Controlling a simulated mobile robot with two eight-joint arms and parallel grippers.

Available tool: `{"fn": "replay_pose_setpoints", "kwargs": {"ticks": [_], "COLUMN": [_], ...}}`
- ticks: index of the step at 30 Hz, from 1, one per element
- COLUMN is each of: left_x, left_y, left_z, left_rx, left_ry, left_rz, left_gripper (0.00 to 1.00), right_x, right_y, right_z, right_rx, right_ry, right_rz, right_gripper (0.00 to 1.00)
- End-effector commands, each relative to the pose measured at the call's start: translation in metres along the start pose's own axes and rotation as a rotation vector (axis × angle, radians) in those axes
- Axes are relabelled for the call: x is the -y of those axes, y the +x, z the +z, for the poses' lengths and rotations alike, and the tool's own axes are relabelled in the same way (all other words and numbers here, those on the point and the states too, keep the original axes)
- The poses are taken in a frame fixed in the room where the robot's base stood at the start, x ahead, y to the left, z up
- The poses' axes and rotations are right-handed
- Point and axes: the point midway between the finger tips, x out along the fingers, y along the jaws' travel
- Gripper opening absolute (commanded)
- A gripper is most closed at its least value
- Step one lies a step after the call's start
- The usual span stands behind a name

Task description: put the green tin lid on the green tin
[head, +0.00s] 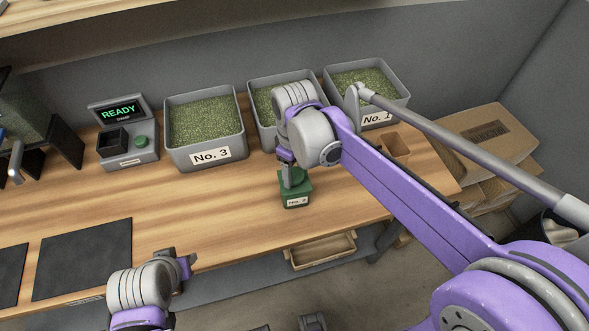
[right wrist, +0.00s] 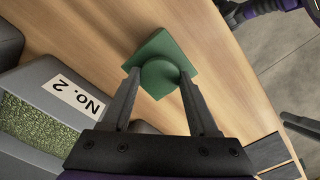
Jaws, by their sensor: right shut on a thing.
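The green tin (head: 295,201), with a "No. 2" label on its front, stands on the wooden table near the front edge. My right gripper (head: 291,176) points down just above it. It is shut on the round knob of the square green tin lid (right wrist: 160,47), which shows between the fingertips in the right wrist view. In the head view the lid (head: 301,186) is at the top of the tin; whether it is fully seated I cannot tell. My left gripper (head: 185,264) is low at the table's front edge, its jaw state unclear.
Grey bins of green beans stand along the back, including No. 3 (head: 207,129) and No. 1 (head: 367,94). A "READY" device (head: 123,130) is at the left. A brown square container (head: 396,146) stands at the right. Dark mats (head: 82,258) lie front left. The table left of the tin is clear.

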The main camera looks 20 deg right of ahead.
Motion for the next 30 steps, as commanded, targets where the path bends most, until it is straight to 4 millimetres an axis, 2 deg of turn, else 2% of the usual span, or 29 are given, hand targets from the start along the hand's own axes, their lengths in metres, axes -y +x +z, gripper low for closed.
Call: {"fn": "replay_pose_setpoints", "kwargs": {"ticks": [1,2,7,15,19,30], "left_x": [0.000,0.000,0.000,0.000,0.000,0.000], "left_y": [0.000,0.000,0.000,0.000,-0.001,-0.006], "left_z": [0.000,0.000,0.000,0.000,-0.001,-0.006], "left_rx": [0.000,0.000,0.000,0.000,-0.001,-0.005], "left_ry": [0.000,0.000,0.000,0.000,0.000,0.000], "left_rz": [0.000,0.000,0.000,0.000,0.000,0.000], "left_gripper": [0.33,0.33,0.33,0.33,0.33,0.33], "right_x": [0.000,0.000,0.000,0.000,0.000,0.000], "right_y": [0.000,0.000,0.000,0.000,-0.009,-0.079], "right_z": [0.000,0.000,0.000,0.000,0.000,0.000], "right_rx": [0.000,0.000,0.000,0.000,0.000,-0.001], "right_ry": [0.000,0.000,0.000,0.000,0.000,0.000], "right_rz": [0.000,0.000,0.000,0.000,0.000,0.000], "right_gripper": [0.06,0.66,0.95,0.95,0.95,0.95]}}
